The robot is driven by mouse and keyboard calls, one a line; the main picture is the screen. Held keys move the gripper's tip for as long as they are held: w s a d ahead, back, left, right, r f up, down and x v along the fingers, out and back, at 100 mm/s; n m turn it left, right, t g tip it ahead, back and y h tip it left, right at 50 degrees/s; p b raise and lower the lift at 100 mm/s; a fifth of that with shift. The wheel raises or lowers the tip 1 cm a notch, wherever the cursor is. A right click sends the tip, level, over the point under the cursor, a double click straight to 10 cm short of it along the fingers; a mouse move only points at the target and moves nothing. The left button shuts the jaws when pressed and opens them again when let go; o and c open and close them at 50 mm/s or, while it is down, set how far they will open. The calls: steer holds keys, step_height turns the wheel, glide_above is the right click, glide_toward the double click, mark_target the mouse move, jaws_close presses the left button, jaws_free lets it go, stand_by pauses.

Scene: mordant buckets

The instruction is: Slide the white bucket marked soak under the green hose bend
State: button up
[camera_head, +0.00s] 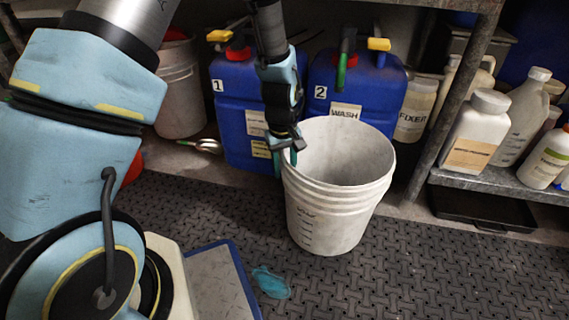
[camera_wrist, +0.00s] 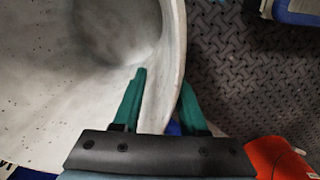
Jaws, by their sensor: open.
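A white bucket (camera_head: 335,215) stands upright on the dark mat below the shelf. Small marks show on its side, but I cannot read the word soak. My gripper (camera_head: 286,160) is at the bucket's left rim, pointing down. In the wrist view, my open gripper (camera_wrist: 163,90) has one green finger inside the bucket (camera_wrist: 60,110) and the other outside, with the wall between them. A short green hose end (camera_head: 342,68) hangs in front of the blue jug labelled WASH, behind and above the bucket. Its upper run is hidden.
Blue jugs marked 1 (camera_head: 235,105) and 2 (camera_head: 385,90) stand close behind the bucket. Another white bucket (camera_head: 180,95) is at back left. A shelf post (camera_head: 450,100) and bottles (camera_head: 475,135) are at right. A teal glove-like item (camera_head: 271,282) lies in front. The mat (camera_head: 440,265) is clear at front right.

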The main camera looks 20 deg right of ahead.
steer(key=shift+c, duration=0.4)
jaws_close()
stand_by(1.1)
